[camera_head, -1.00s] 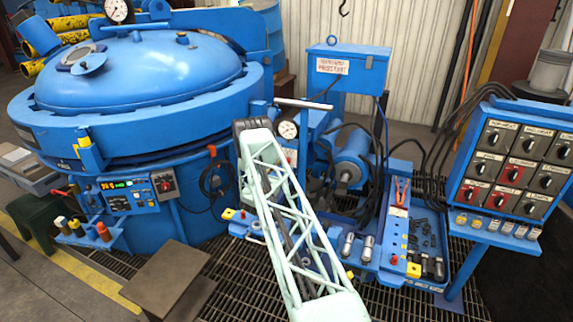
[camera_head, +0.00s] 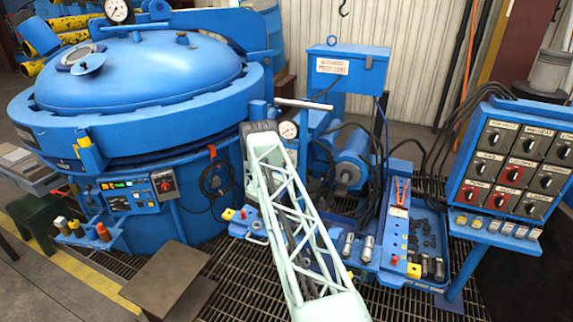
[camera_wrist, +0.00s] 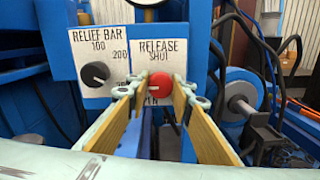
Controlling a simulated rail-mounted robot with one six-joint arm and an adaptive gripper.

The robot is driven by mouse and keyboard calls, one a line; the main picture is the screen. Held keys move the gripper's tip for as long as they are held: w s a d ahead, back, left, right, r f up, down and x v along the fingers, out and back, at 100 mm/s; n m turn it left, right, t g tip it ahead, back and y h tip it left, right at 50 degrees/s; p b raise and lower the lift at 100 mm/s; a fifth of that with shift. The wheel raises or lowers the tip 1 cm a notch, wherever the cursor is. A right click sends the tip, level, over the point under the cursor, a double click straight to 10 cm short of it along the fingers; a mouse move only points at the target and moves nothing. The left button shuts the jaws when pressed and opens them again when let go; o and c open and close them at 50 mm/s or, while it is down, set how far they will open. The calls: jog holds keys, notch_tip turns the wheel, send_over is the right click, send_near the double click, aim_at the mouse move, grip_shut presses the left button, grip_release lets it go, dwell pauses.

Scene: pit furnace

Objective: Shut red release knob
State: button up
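The red release knob (camera_wrist: 159,91) is in the middle of the wrist view, on a white plate lettered "RELEASE" and "SHUT" above it. Lettering below the knob is mostly hidden. My gripper (camera_wrist: 159,94) is open, with one yellowish finger on each side of the knob. The fingertips are close to its sides; I cannot tell whether they touch. Which way the knob is turned does not show. In the head view my arm hides the gripper and the knob.
A black knob (camera_wrist: 96,74) on the "RELIEF BAR" plate sits just left of the red one. A pressure gauge (camera_head: 288,130) is above the panel. Cables and a blue motor (camera_wrist: 240,92) stand at the right. A big blue furnace (camera_head: 140,75) stands at the left.

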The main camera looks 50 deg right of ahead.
jog(key=shift+c, duration=1)
jog(key=shift+f+m+b, duration=0.1)
jog(key=shift+m+b, duration=0.3)
jog(key=shift+b, duration=0.1)
jog(key=m+b, duration=0.4)
jog(key=shift+f, duration=0.1)
jog(key=m+b, duration=0.8)
jog(key=m, duration=0.1)
jog(key=shift+s+t+b, duration=0.1)
jog(key=shift+t+b, duration=0.2)
jog(key=shift+b, duration=0.05)
jog(key=shift+r+m+b, duration=0.2)
jog(key=shift+m+b, duration=0.5)
jog(key=shift+m, duration=1.1)
